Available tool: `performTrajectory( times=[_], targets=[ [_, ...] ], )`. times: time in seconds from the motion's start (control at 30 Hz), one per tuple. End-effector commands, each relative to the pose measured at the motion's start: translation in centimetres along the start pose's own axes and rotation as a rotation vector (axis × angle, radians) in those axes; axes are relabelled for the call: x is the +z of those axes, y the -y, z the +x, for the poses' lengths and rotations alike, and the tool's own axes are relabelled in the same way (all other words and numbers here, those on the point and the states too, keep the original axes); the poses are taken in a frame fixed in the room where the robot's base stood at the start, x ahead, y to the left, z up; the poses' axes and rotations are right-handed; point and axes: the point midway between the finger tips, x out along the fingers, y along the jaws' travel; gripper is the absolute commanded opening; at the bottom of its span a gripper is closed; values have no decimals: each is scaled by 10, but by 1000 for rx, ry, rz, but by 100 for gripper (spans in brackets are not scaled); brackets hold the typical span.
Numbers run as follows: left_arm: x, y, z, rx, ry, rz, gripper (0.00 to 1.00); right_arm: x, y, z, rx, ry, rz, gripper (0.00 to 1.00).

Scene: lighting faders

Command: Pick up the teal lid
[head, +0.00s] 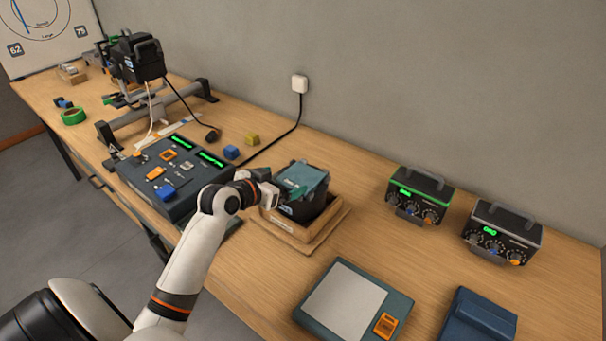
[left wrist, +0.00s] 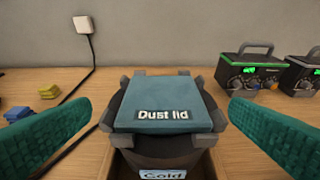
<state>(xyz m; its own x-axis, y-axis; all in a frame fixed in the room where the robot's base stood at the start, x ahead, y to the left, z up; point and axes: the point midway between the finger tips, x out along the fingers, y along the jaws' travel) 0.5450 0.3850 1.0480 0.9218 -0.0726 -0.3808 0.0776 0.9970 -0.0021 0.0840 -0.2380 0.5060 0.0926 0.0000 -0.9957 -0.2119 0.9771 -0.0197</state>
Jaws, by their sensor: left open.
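The teal lid (head: 303,177) lies on top of a dark container (head: 304,208). In the left wrist view the lid (left wrist: 165,98) reads "Dust lid", and the container (left wrist: 165,162) below it has a label reading "Cold". Several grey tabs of the container stand around the lid's edges. My left gripper (head: 272,187) is at the left side of the lid in the head view. In the left wrist view its two teal-padded fingers (left wrist: 160,128) are spread wide, one on each side of the lid, and look apart from it. My right gripper is not in view.
The container stands in a wooden tray (head: 285,231). A dark control panel (head: 170,180) with sliders is to the left. Two dial boxes (head: 418,197) (head: 502,235) stand to the right. A flat pad (head: 350,300) lies in front. A black cable (head: 283,135) runs behind to a wall plug.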

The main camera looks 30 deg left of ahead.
Motion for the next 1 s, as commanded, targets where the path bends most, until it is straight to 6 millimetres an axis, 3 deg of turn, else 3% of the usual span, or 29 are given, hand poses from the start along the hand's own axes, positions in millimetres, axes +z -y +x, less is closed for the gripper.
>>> performTrajectory(
  times=[0.17,0.33,0.6,0.93,1.0],
  targets=[
    [1,0,21,0,0,0,100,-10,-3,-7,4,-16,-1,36],
    [2,2,33,-1,-2,-1,100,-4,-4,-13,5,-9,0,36],
    [0,3,70,0,-3,-1,100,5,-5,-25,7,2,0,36],
    [-1,3,76,1,-3,2,100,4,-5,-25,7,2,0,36],
    [-1,3,76,1,-3,2,89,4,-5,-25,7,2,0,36]
  ],
)
